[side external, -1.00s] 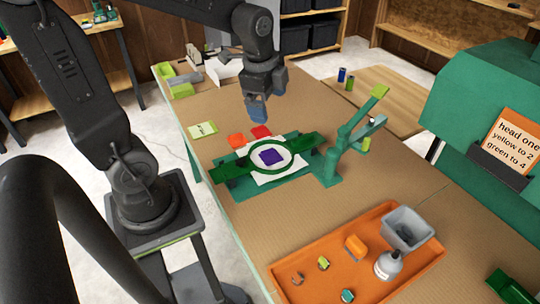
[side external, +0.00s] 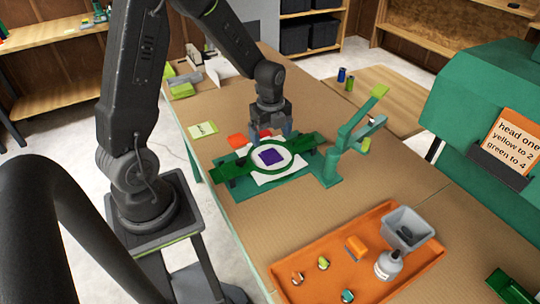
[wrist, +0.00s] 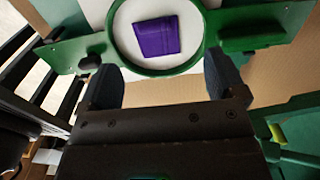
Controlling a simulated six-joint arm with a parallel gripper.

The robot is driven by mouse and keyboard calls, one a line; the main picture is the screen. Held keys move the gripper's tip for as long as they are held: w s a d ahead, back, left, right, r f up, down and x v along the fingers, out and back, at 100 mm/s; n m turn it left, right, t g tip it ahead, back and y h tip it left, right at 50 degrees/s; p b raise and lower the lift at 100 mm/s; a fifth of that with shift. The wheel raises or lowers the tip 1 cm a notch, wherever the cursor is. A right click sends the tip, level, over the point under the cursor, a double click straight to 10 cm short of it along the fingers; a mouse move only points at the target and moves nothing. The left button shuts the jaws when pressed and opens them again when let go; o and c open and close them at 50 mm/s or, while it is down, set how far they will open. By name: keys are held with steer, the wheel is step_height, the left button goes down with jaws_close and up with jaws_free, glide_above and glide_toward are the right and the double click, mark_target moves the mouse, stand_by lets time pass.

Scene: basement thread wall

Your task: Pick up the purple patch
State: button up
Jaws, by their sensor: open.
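The purple patch (side external: 270,156) lies flat on white cloth (side external: 284,173) inside the ring of a green hoop frame (side external: 231,170). It also shows in the wrist view (wrist: 157,37), near the top, lying a little tilted within the green ring (wrist: 158,70). My gripper (side external: 273,135) is above the far side of the hoop, behind the patch in the side view. In the wrist view its two dark fingers (wrist: 164,80) are spread apart with nothing between them, and the patch lies beyond their tips.
Red and orange patches (side external: 237,141) lie behind the hoop, partly hidden by my gripper. A green stand with raised arms (side external: 345,150) rises to the right. An orange tray (side external: 290,275) with several small items is in front. Bare tabletop (side external: 230,105) lies behind.

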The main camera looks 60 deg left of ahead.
mark_target(270, 155)
steer(key=shift+s+d+f, duration=0.1)
steer(key=shift+f, duration=1.35)
steer(key=shift+s+d+f, duration=0.1)
steer(key=shift+f, duration=1.35)
steer(key=c, duration=1)
